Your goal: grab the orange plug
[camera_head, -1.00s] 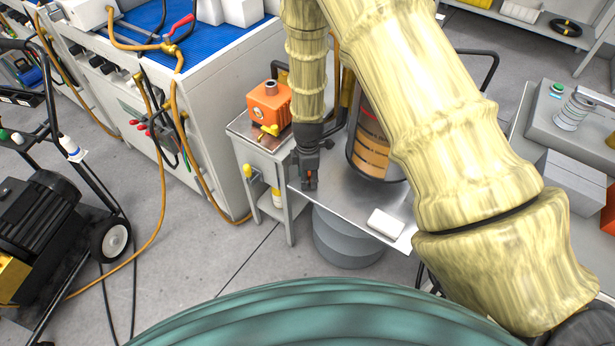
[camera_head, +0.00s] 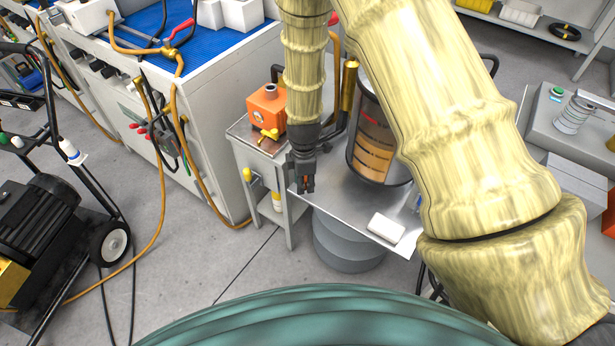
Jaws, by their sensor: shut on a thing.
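My gripper (camera_head: 305,188) points down over the left end of the small metal table (camera_head: 345,209), near the table's left edge. Its dark jaws are shut on a small orange thing, the orange plug (camera_head: 306,182), of which only a little shows between the fingers. The rest of the plug is hidden by the jaws. I cannot tell exactly how far the gripper is above the table.
An orange device (camera_head: 267,107) with a yellow valve sits on a small stand at left. A cylindrical glass-sided unit (camera_head: 375,150) stands close right of my gripper. A white block (camera_head: 386,228) lies on the table's front right. A grey round drum (camera_head: 347,245) is below.

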